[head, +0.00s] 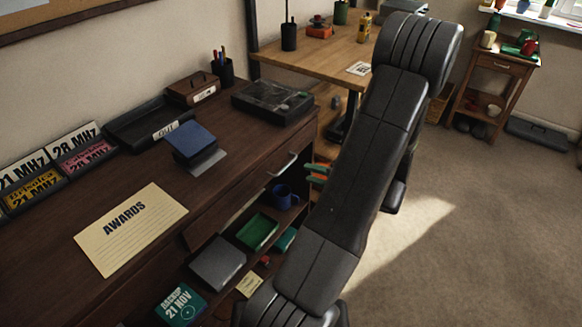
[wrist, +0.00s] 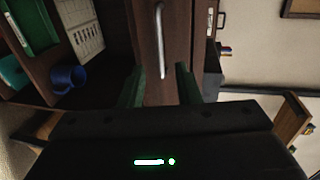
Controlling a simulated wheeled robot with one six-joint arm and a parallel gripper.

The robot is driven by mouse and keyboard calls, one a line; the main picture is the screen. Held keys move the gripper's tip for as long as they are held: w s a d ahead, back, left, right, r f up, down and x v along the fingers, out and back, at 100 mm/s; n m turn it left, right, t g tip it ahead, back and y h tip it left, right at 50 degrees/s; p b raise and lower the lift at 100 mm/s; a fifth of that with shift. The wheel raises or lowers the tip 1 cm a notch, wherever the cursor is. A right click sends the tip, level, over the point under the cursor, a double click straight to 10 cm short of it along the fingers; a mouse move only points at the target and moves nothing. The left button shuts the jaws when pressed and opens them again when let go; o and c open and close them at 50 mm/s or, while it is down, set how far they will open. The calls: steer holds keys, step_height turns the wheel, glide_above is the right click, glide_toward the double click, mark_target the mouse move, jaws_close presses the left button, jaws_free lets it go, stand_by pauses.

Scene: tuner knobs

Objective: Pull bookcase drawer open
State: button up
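The dark brown bookcase (head: 70,210) stands at the left in the head view. Its drawer front (head: 235,203) lies under the top board and looks shut. A silver bar handle (head: 283,165) is on it. In the wrist view the drawer front (wrist: 178,45) is ahead, with the handle (wrist: 160,40) running up and down the picture. My gripper (wrist: 159,85) is open, its two dark green fingers either side of the handle's line. The handle's lower end reaches between them; I cannot tell whether they touch it.
Open shelves under the drawer hold a blue mug (head: 284,197), a green tray (head: 258,231) and several boxes. A card marked AWARDS (head: 130,228) lies on top. A wooden desk (head: 325,50) stands behind.

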steer(key=x, duration=0.8)
steer(key=shift+a, duration=0.15)
jaws_close()
